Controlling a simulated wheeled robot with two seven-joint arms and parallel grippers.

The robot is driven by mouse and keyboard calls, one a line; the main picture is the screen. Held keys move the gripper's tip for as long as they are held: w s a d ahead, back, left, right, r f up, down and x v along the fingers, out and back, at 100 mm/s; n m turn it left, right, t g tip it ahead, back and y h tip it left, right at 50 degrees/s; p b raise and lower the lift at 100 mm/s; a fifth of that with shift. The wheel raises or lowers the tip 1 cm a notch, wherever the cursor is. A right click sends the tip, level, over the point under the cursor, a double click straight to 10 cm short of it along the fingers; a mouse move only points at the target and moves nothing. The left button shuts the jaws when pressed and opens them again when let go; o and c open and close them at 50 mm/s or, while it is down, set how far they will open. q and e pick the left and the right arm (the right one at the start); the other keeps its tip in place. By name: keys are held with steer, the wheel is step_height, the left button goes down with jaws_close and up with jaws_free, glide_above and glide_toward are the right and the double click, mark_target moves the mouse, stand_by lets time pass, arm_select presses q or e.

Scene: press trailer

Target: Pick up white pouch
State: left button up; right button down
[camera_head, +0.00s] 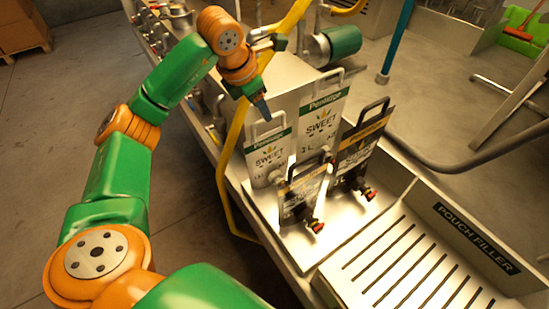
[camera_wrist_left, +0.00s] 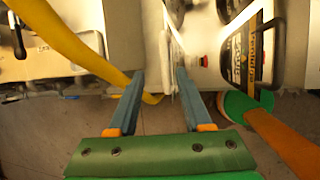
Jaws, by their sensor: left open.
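Two white pouches with green bands and loop handles stand upright in the head view. The nearer white pouch (camera_head: 266,158) is at the left, and a larger white pouch (camera_head: 322,115) is behind it to the right. My left gripper (camera_head: 262,104) is just above the nearer pouch's handle, pointing down. In the left wrist view the open left gripper (camera_wrist_left: 160,74) has a thin white edge (camera_wrist_left: 171,48), apparently a pouch seen edge-on, in line with the gap between its blue fingers. I cannot tell whether they touch. My right gripper is not in view.
Two pouches with black handles and red caps, a front one (camera_head: 303,194) and one to the right (camera_head: 360,152), stand close by. A yellow pipe (camera_head: 232,150) runs left of the pouches. The slotted pouch filler tray (camera_head: 400,265) at lower right is empty.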

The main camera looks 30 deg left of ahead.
arm_select(q)
steer(key=x, duration=0.2)
steer(key=s+p+x, duration=0.1)
steer(key=x, duration=0.1)
steer(key=shift+w+d+f+p, duration=0.2)
steer(key=shift+f+p, duration=0.1)
steer(key=shift+f, duration=0.3)
steer(key=shift+w+f, duration=0.2)
steer(key=shift+s, duration=0.1)
jaws_close()
stand_by(0.5)
